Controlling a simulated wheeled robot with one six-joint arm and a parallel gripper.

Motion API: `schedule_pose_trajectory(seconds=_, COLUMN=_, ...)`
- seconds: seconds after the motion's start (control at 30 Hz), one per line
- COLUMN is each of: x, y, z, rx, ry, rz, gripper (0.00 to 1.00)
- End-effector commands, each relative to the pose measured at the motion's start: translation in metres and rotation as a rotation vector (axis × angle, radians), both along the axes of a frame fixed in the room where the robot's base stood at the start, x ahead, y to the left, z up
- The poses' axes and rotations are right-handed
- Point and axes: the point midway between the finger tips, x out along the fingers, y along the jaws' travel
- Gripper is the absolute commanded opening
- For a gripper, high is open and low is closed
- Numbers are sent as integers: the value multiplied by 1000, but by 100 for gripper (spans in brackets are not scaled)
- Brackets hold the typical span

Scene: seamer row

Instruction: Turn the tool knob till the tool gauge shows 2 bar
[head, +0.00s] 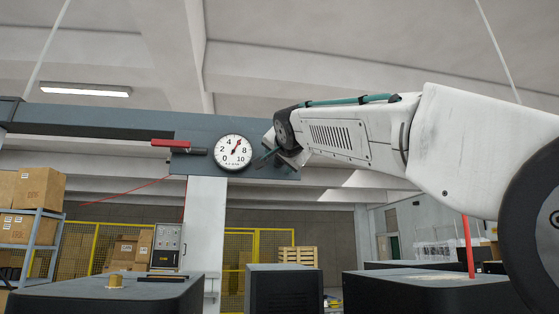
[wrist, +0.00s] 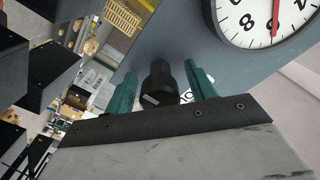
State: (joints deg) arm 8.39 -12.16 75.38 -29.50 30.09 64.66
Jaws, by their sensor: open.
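The tool gauge (head: 233,152) is a round white dial on the blue-grey beam in the head view. Its red needle points up and right, at about 6. Part of the dial (wrist: 268,18) also shows at the top right of the wrist view, with the needle close to the 6. The tool knob (wrist: 159,82) is dark, with a pale mark on its face. My gripper (wrist: 163,87) is open, with one green finger on each side of the knob and small gaps visible. In the head view my gripper (head: 266,157) is just right of the gauge and hides the knob.
A red-handled lever (head: 171,143) sits on the beam left of the gauge. A pale column (head: 205,230) stands below. Dark cabinets (head: 284,290) stand in front, with yellow fencing (head: 240,250) and a shelf of boxes (head: 32,225) behind.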

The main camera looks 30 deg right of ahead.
Motion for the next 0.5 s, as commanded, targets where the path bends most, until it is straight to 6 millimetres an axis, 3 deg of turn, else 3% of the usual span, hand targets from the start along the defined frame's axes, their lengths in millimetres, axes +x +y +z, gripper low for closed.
schedule_pose_trajectory(seconds=0.2, x=0, y=0, z=0, rx=0, ry=0, rz=0, gripper=53)
schedule_pose_trajectory(seconds=0.37, x=0, y=0, z=0, rx=0, ry=0, rz=0, gripper=10)
schedule_pose_trajectory(seconds=0.5, x=0, y=2, z=0, rx=-1, ry=0, rz=0, gripper=11)
